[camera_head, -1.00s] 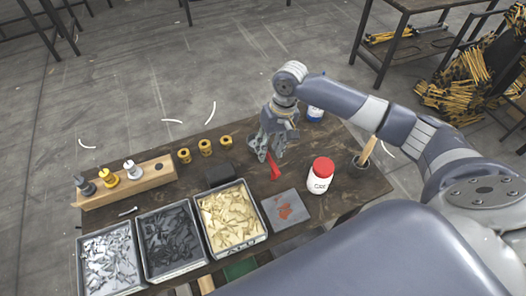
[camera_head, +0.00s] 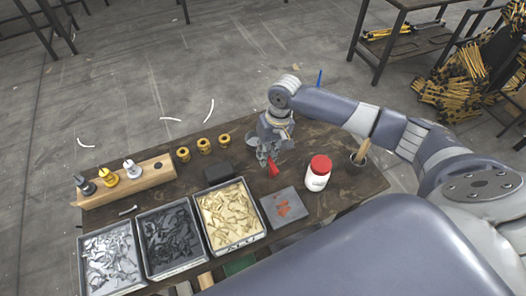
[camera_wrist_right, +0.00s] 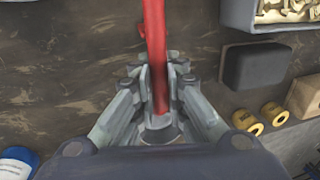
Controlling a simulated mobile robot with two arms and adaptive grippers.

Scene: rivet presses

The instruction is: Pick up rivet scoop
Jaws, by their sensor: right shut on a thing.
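The rivet scoop shows a red handle (camera_head: 273,168) that hangs below my right gripper (camera_head: 269,155), over the middle of the wooden table. In the right wrist view the red handle (camera_wrist_right: 155,50) runs from the top edge down between the two fingers. My right gripper (camera_wrist_right: 158,85) is shut on this handle. A grey metal piece shows just past the fingers there, and the fingers and palm hide most of the scoop's far end. I cannot tell whether the scoop touches the table. My left gripper is not in view.
A white jar with a red lid (camera_head: 318,173) stands right of the gripper. A grey pad (camera_head: 275,212) and rivet bins (camera_head: 264,233) lie nearer me. A black block (camera_head: 218,172) and brass pieces (camera_head: 204,146) are to the left. A blue-lidded container (camera_wrist_right: 17,165) is near the hand.

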